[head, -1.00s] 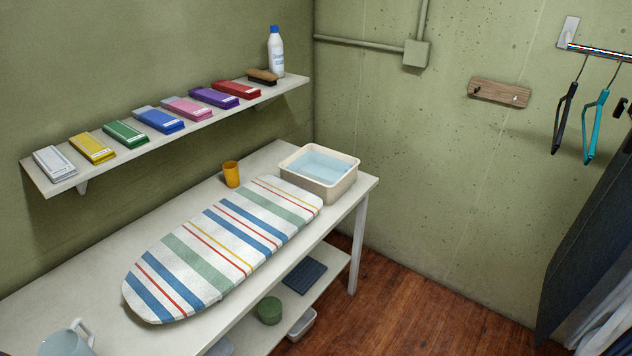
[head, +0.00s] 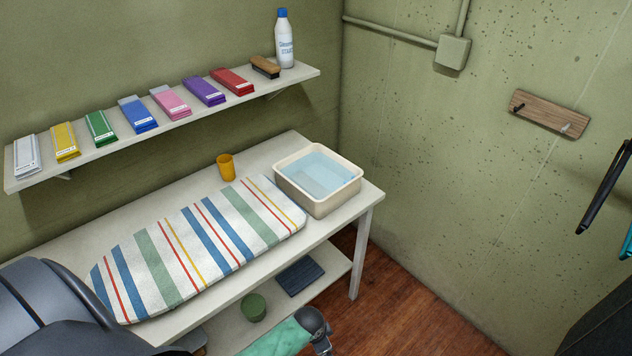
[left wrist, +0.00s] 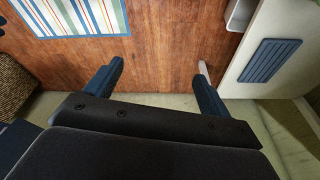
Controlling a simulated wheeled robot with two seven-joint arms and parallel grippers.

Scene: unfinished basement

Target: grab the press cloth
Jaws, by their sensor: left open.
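No piece here is clearly marked as the press cloth. A flat dark blue ribbed piece (head: 300,278) lies on the lower shelf of the table; it also shows at the right of the left wrist view (left wrist: 270,60). A mint-green, cloth-like strip (head: 276,338) is at the bottom of the head view beside a grey rounded part; I cannot tell whether it is cloth or part of an arm. My left gripper (left wrist: 158,82) is open and empty, its fingers spread above the wooden floor, left of the ribbed piece in the wrist view. My right gripper is not identifiable.
The table (head: 372,196) holds a striped ironing board (head: 195,245), an orange cup (head: 226,167) and a water basin (head: 318,206). A green bowl (head: 253,307) stands on the lower shelf. The wall shelf (head: 100,158) carries several coloured packs. Floor (head: 420,300) right of the table is clear.

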